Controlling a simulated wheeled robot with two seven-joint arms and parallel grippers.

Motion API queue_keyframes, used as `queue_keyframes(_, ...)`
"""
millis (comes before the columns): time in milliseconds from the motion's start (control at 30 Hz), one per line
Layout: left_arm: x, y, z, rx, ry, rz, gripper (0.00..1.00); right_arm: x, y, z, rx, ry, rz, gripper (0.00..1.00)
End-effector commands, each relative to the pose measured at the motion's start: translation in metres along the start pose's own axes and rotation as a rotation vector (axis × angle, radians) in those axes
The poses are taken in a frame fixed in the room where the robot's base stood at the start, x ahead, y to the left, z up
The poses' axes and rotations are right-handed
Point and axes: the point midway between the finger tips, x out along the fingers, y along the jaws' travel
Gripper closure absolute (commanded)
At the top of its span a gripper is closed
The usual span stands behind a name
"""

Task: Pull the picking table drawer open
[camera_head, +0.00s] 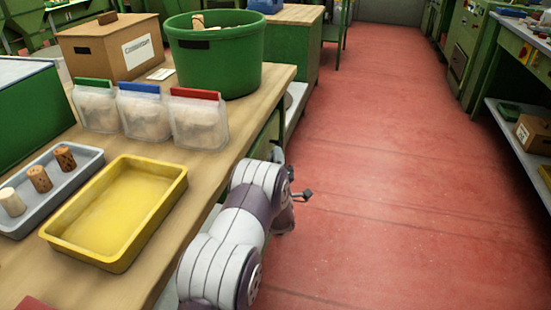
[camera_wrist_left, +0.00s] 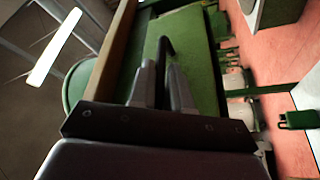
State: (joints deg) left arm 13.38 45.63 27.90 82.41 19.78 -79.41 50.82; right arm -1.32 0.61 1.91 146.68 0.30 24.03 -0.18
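The picking table (camera_head: 215,165) has a wooden top and green sides. In the left wrist view, a green drawer front (camera_wrist_left: 200,60) lies just under the table's wooden edge, with a dark curved handle (camera_wrist_left: 163,47). My left gripper (camera_wrist_left: 162,72) is at this front. Its two grey fingers are close together, one on each side of the handle, and appear shut on it. In the head view, my left arm hangs along the table's right side and hides the handle. The left gripper (camera_head: 279,155) is mostly hidden there. I cannot tell whether the drawer stands out. My right gripper is out of view.
On the table are a yellow tray (camera_head: 65,246), a grey tray (camera_head: 93,160) with corks, bags with coloured clips (camera_head: 198,120), a green bin (camera_head: 225,60) and a cardboard box (camera_head: 90,60). The red floor (camera_head: 400,180) to the right is clear.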

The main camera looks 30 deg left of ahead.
Motion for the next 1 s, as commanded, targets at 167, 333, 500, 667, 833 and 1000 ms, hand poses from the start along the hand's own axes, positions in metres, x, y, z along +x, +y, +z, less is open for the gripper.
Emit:
queue_keyframes(167, 0.0, 0.0, 0.0, 0.0, 0.0, 0.0, 1.0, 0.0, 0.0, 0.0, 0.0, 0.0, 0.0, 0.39)
queue_keyframes(333, -0.004, 0.004, 0.008, 0.0, -0.002, 0.0, 1.0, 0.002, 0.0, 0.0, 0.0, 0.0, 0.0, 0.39)
queue_keyframes(500, -0.013, 0.019, 0.03, -0.001, -0.004, 0.002, 1.0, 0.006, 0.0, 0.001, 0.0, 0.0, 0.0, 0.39)
queue_keyframes(667, -0.026, 0.039, 0.059, -0.001, -0.005, 0.003, 1.0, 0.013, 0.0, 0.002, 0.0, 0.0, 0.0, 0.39)
queue_keyframes(833, -0.039, 0.06, 0.091, -0.001, -0.005, 0.002, 1.0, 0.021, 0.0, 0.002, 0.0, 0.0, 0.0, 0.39)
queue_keyframes(1000, -0.051, 0.08, 0.118, -0.001, -0.004, 0.001, 1.0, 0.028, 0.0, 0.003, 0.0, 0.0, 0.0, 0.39)
